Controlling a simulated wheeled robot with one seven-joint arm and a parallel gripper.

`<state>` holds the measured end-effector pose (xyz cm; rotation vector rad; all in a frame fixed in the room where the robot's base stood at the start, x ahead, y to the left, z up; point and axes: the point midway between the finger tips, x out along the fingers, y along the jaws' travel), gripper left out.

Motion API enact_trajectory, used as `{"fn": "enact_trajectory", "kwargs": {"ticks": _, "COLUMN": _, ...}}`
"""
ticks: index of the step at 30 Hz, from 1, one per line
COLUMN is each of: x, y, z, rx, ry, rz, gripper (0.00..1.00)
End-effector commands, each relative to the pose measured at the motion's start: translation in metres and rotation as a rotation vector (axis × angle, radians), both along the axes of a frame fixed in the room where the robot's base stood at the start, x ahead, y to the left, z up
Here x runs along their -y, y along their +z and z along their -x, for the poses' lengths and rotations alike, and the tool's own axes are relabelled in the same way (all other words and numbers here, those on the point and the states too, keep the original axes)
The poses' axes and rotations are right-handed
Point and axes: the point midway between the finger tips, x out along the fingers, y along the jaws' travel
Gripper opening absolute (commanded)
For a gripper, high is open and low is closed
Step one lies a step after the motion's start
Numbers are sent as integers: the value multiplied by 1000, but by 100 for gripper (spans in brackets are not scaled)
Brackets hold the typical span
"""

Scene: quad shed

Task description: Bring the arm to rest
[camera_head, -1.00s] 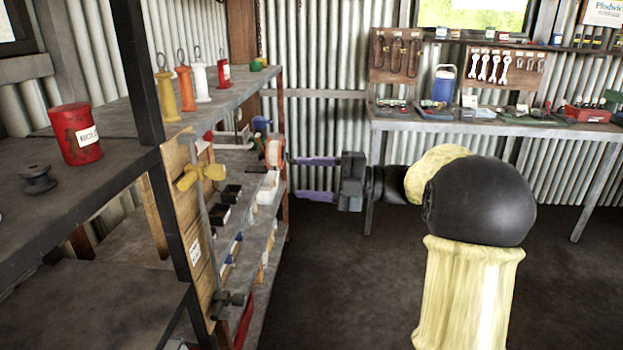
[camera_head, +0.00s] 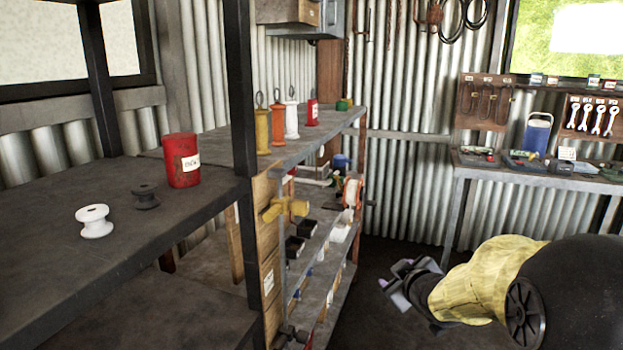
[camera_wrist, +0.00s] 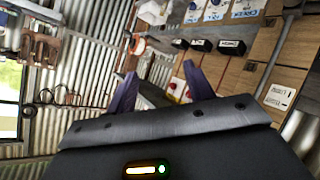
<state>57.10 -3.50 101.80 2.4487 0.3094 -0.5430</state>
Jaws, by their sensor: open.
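My gripper (camera_head: 398,287) is at the lower middle of the head view, low over the dark floor to the right of the shelving. It points left, and my yellow-sleeved arm runs from it to the lower right corner. In the wrist view the two purple fingers of my gripper (camera_wrist: 158,90) stand apart with nothing held between them. The wrist view is tilted and faces the shelf bins and the corrugated wall. In neither view do the fingers touch anything.
Shelving (camera_head: 205,250) fills the left, with a red can (camera_head: 182,162), a white spool (camera_head: 94,222) and a dark spool (camera_head: 145,197) on top. A yellow clamp (camera_head: 285,208) hangs at its end. A workbench (camera_head: 560,180) stands at the back right. Floor between is clear.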

Motion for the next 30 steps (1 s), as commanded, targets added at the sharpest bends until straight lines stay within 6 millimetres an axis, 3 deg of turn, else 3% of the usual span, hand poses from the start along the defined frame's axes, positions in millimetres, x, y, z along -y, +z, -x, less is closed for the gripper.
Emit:
{"fn": "enact_trajectory", "kwargs": {"ticks": 3, "x": -1, "y": -40, "z": 42, "rx": -197, "ry": -152, "rz": -86, "gripper": 52}}
{"fn": "enact_trajectory", "kwargs": {"ticks": 9, "x": -10, "y": -93, "z": 120, "rx": -508, "ry": -370, "rz": -213, "gripper": 52}}
{"fn": "enact_trajectory", "kwargs": {"ticks": 19, "x": -37, "y": -136, "z": 229, "rx": -883, "ry": -593, "rz": -350, "gripper": 52}}
{"fn": "enact_trajectory", "kwargs": {"ticks": 21, "x": -36, "y": -117, "z": 226, "rx": -875, "ry": -592, "rz": -350, "gripper": 52}}
{"fn": "enact_trajectory", "kwargs": {"ticks": 30, "x": -35, "y": -68, "z": 225, "rx": -871, "ry": -589, "rz": -347, "gripper": 52}}
